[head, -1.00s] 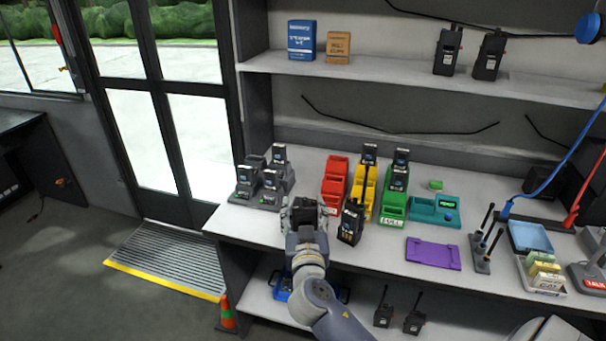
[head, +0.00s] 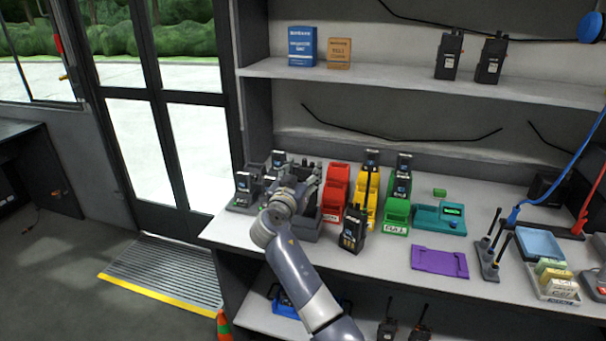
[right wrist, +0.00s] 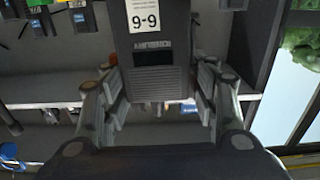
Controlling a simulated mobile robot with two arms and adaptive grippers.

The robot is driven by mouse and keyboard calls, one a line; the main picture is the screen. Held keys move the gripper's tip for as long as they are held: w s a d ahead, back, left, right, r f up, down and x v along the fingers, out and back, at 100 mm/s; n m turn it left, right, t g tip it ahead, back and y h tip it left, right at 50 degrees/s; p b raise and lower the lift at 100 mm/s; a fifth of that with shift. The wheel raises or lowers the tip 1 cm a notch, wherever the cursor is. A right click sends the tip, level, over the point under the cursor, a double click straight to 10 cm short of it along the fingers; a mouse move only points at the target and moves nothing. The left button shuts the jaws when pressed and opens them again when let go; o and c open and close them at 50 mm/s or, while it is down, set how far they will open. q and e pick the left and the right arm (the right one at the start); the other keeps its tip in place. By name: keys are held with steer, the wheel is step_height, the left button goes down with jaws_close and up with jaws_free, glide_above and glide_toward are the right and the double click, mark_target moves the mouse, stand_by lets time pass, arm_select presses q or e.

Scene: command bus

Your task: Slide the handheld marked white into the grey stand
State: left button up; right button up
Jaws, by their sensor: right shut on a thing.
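My right gripper (head: 300,180) is shut on a black handheld (right wrist: 158,60), which has a white "9-9" label and a speaker grille in the right wrist view. The right gripper's fingers (right wrist: 158,90) flank its sides there. In the head view my gripper is over a grey stand (head: 308,228), left of the red stand, and hides most of the handheld and part of the stand. Whether the handheld touches the stand or sits in it is hidden. My left gripper is not in view.
A grey charger (head: 238,207) with several handhelds is close at left. A red stand (head: 334,190), yellow stand (head: 360,217) and green stand (head: 395,217) stand to the right. The purple tray (head: 438,261) lies farther right.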

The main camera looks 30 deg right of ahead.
steer(key=shift+f, duration=0.5)
steer(key=shift+f+b, duration=0.8)
steer(key=shift+f, duration=0.7)
steer(key=shift+f+b, duration=0.6)
steer(key=shift+b, duration=0.35)
steer(key=shift+f+b, duration=0.2)
steer(key=shift+b, duration=0.25)
steer(key=o, duration=1.8)
steer(key=shift+c, duration=0.2)
steer(key=shift+o, duration=0.4)
steer(key=shift+f, duration=0.1)
steer(key=shift+s+a, duration=0.1)
